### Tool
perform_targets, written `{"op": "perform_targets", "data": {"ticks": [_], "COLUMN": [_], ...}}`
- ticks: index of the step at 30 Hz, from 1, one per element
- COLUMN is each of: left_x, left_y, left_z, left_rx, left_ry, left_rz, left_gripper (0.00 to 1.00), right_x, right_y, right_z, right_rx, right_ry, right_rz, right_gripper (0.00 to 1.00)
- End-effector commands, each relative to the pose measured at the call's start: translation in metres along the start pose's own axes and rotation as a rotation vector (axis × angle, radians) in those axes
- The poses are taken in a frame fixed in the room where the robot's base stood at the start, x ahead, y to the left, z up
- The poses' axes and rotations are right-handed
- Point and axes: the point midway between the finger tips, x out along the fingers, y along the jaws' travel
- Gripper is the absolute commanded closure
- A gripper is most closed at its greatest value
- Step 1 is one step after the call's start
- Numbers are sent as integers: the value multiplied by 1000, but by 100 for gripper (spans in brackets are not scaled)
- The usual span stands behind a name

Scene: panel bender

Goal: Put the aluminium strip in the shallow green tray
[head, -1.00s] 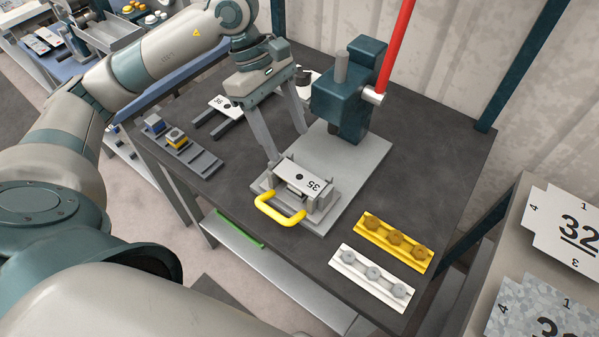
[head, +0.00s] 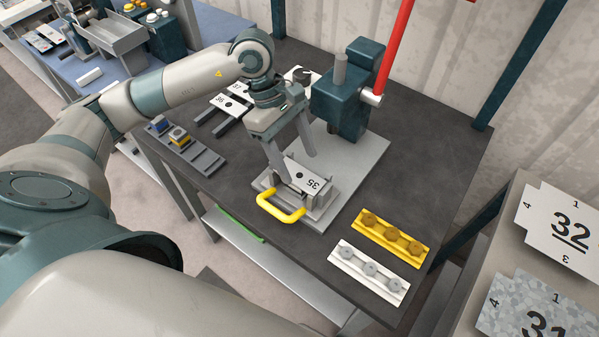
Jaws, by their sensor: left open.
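A light plate marked 35 (head: 306,181) sits in the grey bending fixture (head: 322,206), which has a yellow handle (head: 281,207). I cannot tell whether this plate is the aluminium strip; no other piece shows clearly as it. A thin green edge (head: 239,226), perhaps the shallow green tray, shows low under the table's front edge; most of it is hidden. My left gripper (head: 296,166) is open, its fingers pointing down just above and behind the plate. I cannot tell whether they touch it. My right gripper is out of view.
A teal press with a red lever (head: 346,95) stands behind the fixture. Plates marked 36 and 37 (head: 229,95) lie in a rack at the left. A yellow holder (head: 390,238) and a white holder (head: 368,272) lie at the front right. The dark tabletop (head: 430,160) is clear at the right.

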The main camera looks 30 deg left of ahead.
Motion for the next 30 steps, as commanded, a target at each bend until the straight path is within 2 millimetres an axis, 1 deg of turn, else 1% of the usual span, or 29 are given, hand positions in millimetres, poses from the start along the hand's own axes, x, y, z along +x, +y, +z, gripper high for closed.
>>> {"op": "perform_targets", "data": {"ticks": [1, 5, 6, 9, 11, 15, 26, 29, 30], "left_x": [2, 16, 22, 33, 37, 40, 39, 39, 39], "left_y": [0, 2, 2, 2, 2, 3, 3, 3, 3], "left_z": [2, 3, 2, 1, 1, 0, 0, 0, 0], "left_rx": [-1, -1, -2, 0, 0, 1, 1, 1, 1], "left_ry": [-1, -2, -2, 0, -1, 0, 0, 0, 0], "left_rz": [-3, -4, -3, -3, -2, 1, 1, 0, 0], "left_gripper": [39, 39, 39, 39, 39, 39, 39, 61, 70], "right_x": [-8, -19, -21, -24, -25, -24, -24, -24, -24], "right_y": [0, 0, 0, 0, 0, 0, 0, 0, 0], "right_z": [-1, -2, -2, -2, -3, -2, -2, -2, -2], "right_rx": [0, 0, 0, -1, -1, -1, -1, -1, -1], "right_ry": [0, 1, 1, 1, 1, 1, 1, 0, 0], "right_rz": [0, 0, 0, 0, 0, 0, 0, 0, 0], "right_gripper": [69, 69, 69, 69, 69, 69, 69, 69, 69]}}
